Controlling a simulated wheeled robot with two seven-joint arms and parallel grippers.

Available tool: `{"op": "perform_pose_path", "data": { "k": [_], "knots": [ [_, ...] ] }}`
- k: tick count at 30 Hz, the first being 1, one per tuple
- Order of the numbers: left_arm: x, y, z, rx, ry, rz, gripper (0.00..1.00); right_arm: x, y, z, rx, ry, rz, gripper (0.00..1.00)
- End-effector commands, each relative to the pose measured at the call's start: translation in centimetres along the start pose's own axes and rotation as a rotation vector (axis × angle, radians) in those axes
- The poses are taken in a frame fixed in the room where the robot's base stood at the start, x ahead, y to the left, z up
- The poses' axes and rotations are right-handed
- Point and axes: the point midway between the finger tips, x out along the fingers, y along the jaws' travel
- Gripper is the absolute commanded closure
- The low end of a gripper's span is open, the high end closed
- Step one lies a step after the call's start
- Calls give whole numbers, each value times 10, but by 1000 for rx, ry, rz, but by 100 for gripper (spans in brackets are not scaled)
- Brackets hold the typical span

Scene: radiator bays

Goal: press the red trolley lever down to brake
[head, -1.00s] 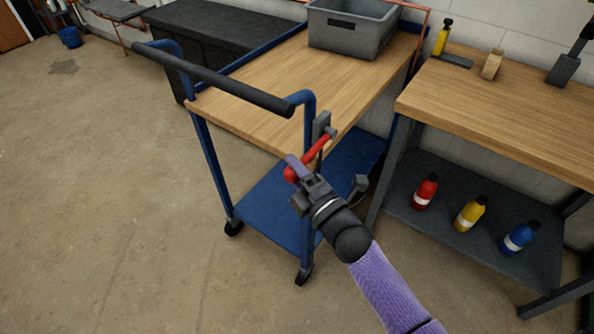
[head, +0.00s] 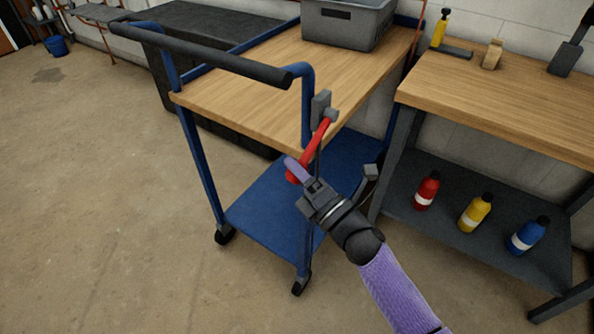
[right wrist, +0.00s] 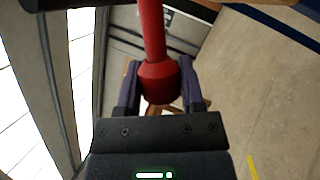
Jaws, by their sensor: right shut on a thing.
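The red lever (head: 320,141) hangs from a grey bracket (head: 320,108) on the near right corner post of the blue trolley (head: 250,215). It slopes steeply down towards its knobbed end. My right gripper (head: 297,178) is at that end, its purple fingers on either side of the knob. In the right wrist view the red knob (right wrist: 159,80) sits between the two fingers, and the gripper is shut on it. The gripper partly hides the knob in the head view. My left gripper is not in view.
A workbench (head: 500,100) stands close on the right, with red (head: 427,191), yellow (head: 475,212) and blue (head: 527,236) bottles on its lower shelf. A grey crate (head: 345,24) sits on the trolley top. The floor at left is clear.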

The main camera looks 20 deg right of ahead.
Motion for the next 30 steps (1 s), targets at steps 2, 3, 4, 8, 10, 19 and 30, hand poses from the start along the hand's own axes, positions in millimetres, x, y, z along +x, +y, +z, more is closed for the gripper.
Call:
{"op": "perform_pose_path", "data": {
  "k": [2,3,4,8,10,19,30],
  "knots": [
    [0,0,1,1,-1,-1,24,-2,-3,-2,-2,5,-10,100],
    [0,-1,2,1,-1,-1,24,-2,-4,-2,-2,5,-11,100],
    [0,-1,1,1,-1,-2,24,-2,-4,-2,-2,5,-11,100],
    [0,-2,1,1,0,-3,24,-2,-4,-2,-2,4,-11,36],
    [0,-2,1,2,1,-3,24,-1,-3,-2,-1,4,-10,21],
    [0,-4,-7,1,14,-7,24,-1,-2,-1,-1,2,-6,15],
    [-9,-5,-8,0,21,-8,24,-70,-1,-1,1,3,-10,15]
  ]
}}
